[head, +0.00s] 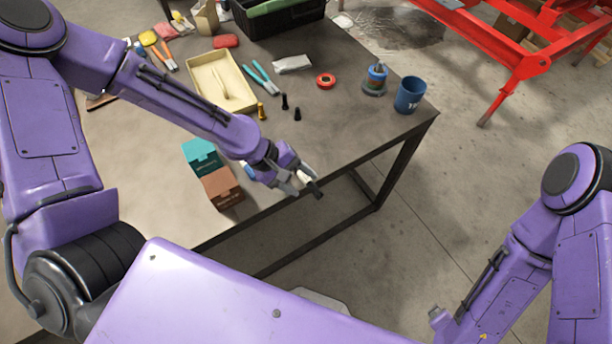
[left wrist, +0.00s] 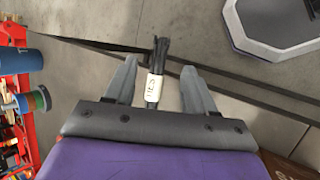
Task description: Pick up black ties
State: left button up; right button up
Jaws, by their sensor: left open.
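The black ties (left wrist: 161,50) are a dark bundle with a white label reading "TIES", seen between the two fingers of my left gripper (left wrist: 160,65) in the left wrist view. The bundle lies nearer the left finger in that picture, with a gap to the right finger. In the head view the dark end of the ties (head: 315,190) shows by the fingertips of my left gripper (head: 303,178), at the table's front edge. The left gripper is open. My right arm is at lower right in the head view; its finger state is unclear.
The table (head: 345,125) holds a teal box (head: 201,155) and a brown box (head: 222,188) beside my left forearm.

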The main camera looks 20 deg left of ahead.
aim_at(314, 190)
pick_arm(q)
jog(key=x, duration=0.4)
jog(key=shift+d+f, duration=0.2)
jog(key=shift+d, duration=0.15)
grip_shut()
